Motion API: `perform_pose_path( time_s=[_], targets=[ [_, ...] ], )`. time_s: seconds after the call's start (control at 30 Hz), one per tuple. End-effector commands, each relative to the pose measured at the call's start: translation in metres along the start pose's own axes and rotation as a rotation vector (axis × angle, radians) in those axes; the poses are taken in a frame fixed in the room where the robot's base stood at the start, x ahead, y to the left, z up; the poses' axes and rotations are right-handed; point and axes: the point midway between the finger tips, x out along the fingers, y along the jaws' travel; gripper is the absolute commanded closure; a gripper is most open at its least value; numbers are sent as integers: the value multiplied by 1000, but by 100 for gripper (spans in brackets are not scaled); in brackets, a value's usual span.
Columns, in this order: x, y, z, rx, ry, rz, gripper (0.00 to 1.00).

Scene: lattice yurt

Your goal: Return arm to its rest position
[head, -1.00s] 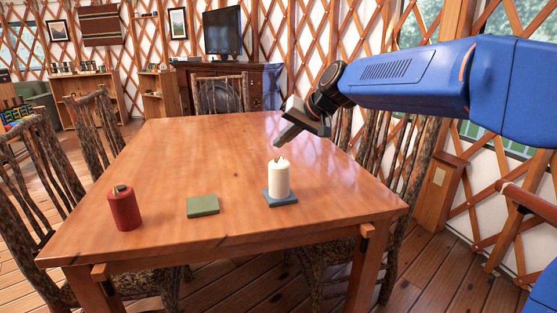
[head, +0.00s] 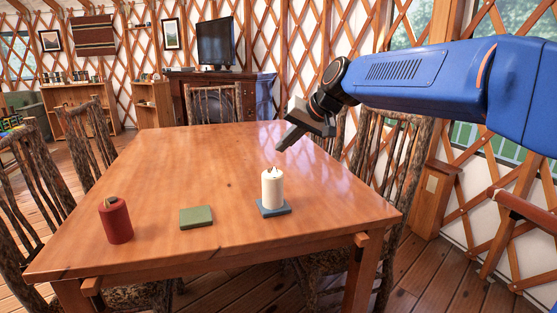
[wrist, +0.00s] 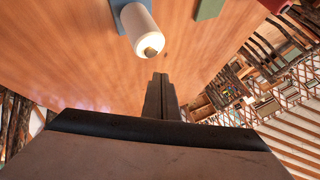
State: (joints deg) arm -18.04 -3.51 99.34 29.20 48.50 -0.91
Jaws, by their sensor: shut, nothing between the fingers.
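My gripper (head: 281,148) is shut and empty, held above the table just behind and above the white candle (head: 272,190). The arm reaches in from the right. In the wrist view the closed fingers (wrist: 160,78) point down the middle, apart from the white candle (wrist: 144,30) at the top. The white candle stands upright on a blue square coaster (head: 286,209).
A wooden table (head: 150,240) carries a red candle (head: 116,222) at left and a bare green coaster (head: 197,217). Rustic chairs (head: 214,104) stand around it. The table's back half is clear. A lattice wall and wooden post (head: 432,200) are at right.

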Motion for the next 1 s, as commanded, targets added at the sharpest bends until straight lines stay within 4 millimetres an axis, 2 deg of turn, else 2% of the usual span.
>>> perform_pose_path(
  time_s=[0.03,0.2,0.37,0.5,0.8,1.0],
  targets=[
    [-13,12,13,-1,1,21,100],
    [-50,57,65,-9,-9,105,100],
    [-81,98,119,-14,-23,186,100],
    [-104,132,170,-17,-36,256,100],
    [-139,200,288,-18,-74,405,100],
    [-152,238,364,-16,-103,496,100]
  ],
)
